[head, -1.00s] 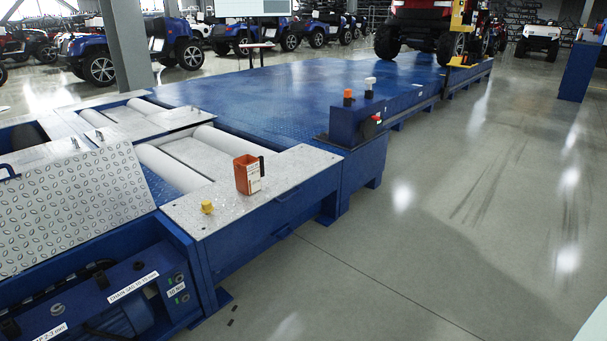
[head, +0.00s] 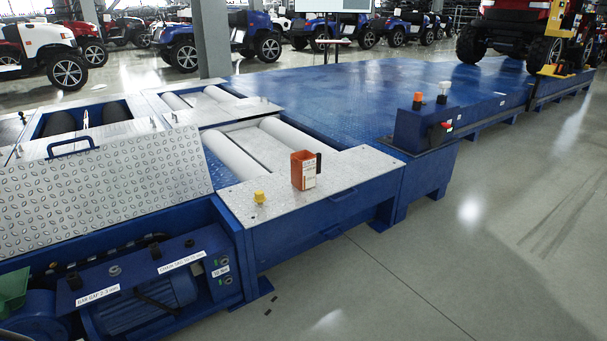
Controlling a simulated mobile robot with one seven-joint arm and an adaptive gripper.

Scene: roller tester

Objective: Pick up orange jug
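The orange jug (head: 303,171) stands upright on the metal-topped corner plate of the blue roller tester. It has a dark handle on its right side and a pale label on its front. Its top looks open. My gripper is not in the head view, so its distance from the jug cannot be seen.
A small yellow object (head: 259,197) sits on the same metal plate (head: 345,172), left of the jug. White rollers (head: 231,156) lie behind. A blue control box (head: 425,127) stands to the right. A raised tread-plate cover (head: 105,185) is at left. The floor at right is clear.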

